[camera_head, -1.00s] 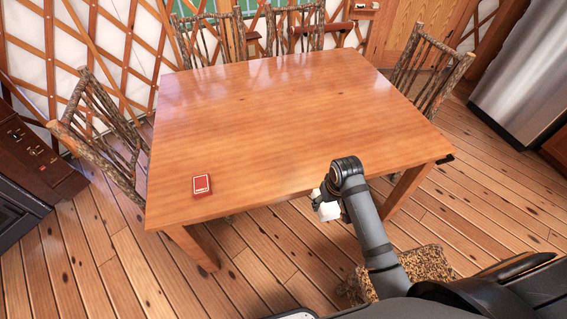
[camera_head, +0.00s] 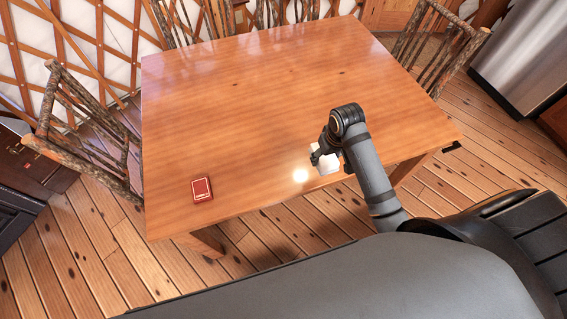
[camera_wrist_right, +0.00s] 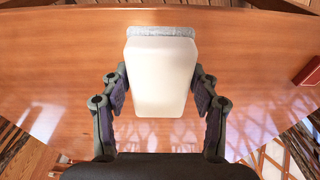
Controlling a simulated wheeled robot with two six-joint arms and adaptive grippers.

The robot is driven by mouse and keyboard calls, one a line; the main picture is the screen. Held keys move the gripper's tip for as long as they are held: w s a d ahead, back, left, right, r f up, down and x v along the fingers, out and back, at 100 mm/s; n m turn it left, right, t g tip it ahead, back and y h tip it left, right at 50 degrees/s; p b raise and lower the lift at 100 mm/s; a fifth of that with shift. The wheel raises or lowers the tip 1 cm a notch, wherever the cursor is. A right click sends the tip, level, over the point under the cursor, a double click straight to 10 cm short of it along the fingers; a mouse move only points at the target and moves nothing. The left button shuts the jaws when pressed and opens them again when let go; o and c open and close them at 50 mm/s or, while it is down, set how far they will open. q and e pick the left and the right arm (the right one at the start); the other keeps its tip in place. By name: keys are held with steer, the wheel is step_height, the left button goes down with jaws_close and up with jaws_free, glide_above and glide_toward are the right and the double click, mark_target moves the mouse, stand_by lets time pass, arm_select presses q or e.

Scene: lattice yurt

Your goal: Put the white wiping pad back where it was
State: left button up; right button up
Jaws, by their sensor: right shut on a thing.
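The white wiping pad (camera_head: 327,163) is in my right gripper (camera_head: 319,157), over the near right part of the wooden table in the head view. In the right wrist view the pad (camera_wrist_right: 160,75) is a pale tapering block with a grey fuzzy layer at its far end. The fingers of the right gripper (camera_wrist_right: 160,92) stand on either side of it. I cannot tell whether the pad touches the tabletop. My left gripper is not in view.
The wooden table (camera_head: 240,100) is mostly bare. A red box (camera_head: 202,189) lies near its front left corner and shows at the right wrist view's edge (camera_wrist_right: 308,71). Branch chairs stand at the left (camera_head: 85,130), right (camera_head: 436,45) and back.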

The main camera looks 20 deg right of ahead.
steer(key=w+a+f, duration=0.1)
steer(key=a, duration=0.1)
steer(key=w+a+p, duration=0.1)
steer(key=a, duration=0.1)
steer(key=w+a+f, duration=0.1)
steer(key=w+a, duration=0.1)
steer(key=shift+a+f+p, duration=0.3)
steer(key=shift+f+p, duration=0.05)
glide_above(285, 170)
steer(key=f, duration=0.6)
steer(key=shift+s+d, duration=0.25)
steer(key=shift+s, duration=0.1)
steer(key=shift+w+a+f, duration=0.1)
steer(key=shift+a+f, duration=0.05)
steer(key=shift+f, duration=0.05)
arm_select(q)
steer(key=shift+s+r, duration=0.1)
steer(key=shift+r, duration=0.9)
arm_select(e)
steer(key=shift+a+f, duration=0.1)
steer(key=shift+f, duration=1.6)
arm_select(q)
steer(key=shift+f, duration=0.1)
arm_select(e)
steer(key=shift+f, duration=0.1)
steer(key=o, duration=1.1)
